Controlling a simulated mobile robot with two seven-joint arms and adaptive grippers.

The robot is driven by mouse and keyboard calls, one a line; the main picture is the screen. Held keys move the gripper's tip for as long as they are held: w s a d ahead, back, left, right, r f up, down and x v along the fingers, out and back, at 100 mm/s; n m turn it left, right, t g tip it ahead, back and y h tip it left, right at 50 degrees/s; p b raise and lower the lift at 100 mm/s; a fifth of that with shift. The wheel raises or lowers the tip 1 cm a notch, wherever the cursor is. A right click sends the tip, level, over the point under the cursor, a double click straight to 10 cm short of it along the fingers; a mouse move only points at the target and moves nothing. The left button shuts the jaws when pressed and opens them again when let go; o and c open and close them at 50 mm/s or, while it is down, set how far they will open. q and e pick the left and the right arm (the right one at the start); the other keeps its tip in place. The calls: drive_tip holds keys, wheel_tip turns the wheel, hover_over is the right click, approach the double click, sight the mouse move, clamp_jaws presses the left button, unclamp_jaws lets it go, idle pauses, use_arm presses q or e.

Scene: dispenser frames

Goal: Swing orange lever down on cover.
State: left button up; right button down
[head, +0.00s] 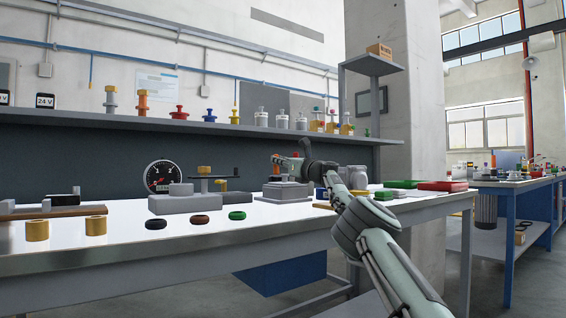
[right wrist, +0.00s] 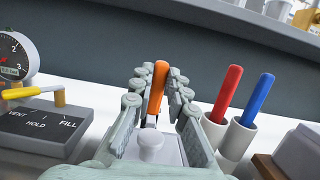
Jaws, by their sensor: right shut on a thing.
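The orange lever (right wrist: 157,90) stands up between the two fingers of my right gripper (right wrist: 159,76) in the right wrist view, tilted slightly right. The fingers are shut on it. Below it is a pale grey cover (right wrist: 172,150) with a round knob (right wrist: 151,146). In the head view my right gripper (head: 284,160) is over the grey cover unit (head: 287,193) on the bench, and a bit of orange shows at its tip. The lever's lower end is partly hidden by the knob. My left gripper is not in view.
A red handle (right wrist: 227,94) and a blue handle (right wrist: 258,100) stand in white cups just right of my gripper. A VENT/HOLD/FILL panel (right wrist: 42,127) with a yellow lever (right wrist: 34,92) and a gauge (head: 163,177) stand left. Rings lie along the bench front (head: 180,245).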

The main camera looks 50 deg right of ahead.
drive_tip(key=shift+s+a+f+b, duration=0.1)
drive_tip(key=shift+f+b, duration=0.05)
drive_tip(key=shift+b, duration=0.2)
idle(0.3)
drive_tip(key=c, duration=1.5)
unclamp_jaws()
